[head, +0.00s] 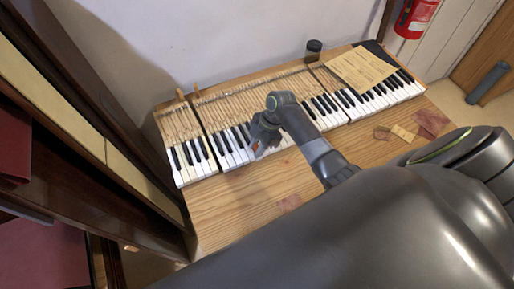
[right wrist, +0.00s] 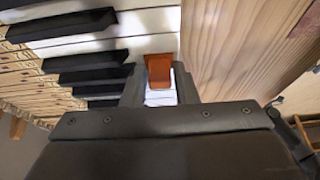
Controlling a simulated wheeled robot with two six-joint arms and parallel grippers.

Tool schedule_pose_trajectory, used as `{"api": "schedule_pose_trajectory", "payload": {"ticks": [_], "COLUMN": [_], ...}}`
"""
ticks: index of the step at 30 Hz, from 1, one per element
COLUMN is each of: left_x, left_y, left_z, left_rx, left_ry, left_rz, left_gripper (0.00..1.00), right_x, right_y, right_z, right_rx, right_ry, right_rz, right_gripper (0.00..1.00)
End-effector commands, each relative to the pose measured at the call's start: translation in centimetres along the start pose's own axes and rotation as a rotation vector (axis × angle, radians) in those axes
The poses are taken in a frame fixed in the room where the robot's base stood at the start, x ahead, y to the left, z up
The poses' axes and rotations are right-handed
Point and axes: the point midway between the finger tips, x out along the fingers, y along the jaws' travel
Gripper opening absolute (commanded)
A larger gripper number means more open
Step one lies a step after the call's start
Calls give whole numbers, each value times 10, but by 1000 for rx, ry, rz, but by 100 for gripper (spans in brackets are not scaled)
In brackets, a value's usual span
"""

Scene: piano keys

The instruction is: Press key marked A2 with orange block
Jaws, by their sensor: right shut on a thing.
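My right gripper (right wrist: 158,88) is shut on an orange block (right wrist: 158,68), which shows between its fingers in the right wrist view. The block is over the white keys (right wrist: 110,40) near their front ends; I cannot tell whether it touches a key. In the head view the right gripper (head: 262,140) is over the left-middle part of the keyboard (head: 232,152), and the block shows only as a small orange spot. No key marking is readable, so I cannot pick out A2. My left gripper is not in view.
The keyboard lies on a wooden table (head: 240,205) with bare wood in front of the keys. A paper sheet (head: 360,68) lies on the keyboard's right part, with a dark jar (head: 313,50) behind. Paper scraps (head: 403,133) lie at the right. A dark wooden cabinet (head: 90,110) stands at the left.

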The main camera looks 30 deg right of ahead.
Motion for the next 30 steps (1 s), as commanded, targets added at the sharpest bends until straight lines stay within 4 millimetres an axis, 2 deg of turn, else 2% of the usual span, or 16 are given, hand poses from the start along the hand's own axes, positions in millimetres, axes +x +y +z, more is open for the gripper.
{"api": "schedule_pose_trajectory", "payload": {"ticks": [5,30], "left_x": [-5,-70], "left_y": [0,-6], "left_z": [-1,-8], "left_rx": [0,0], "left_ry": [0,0], "left_rz": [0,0], "left_gripper": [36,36], "right_x": [-5,-66], "right_y": [0,0], "right_z": [-2,-27], "right_rx": [0,0], "right_ry": [0,0], "right_rz": [0,0], "right_gripper": [8,8]}}
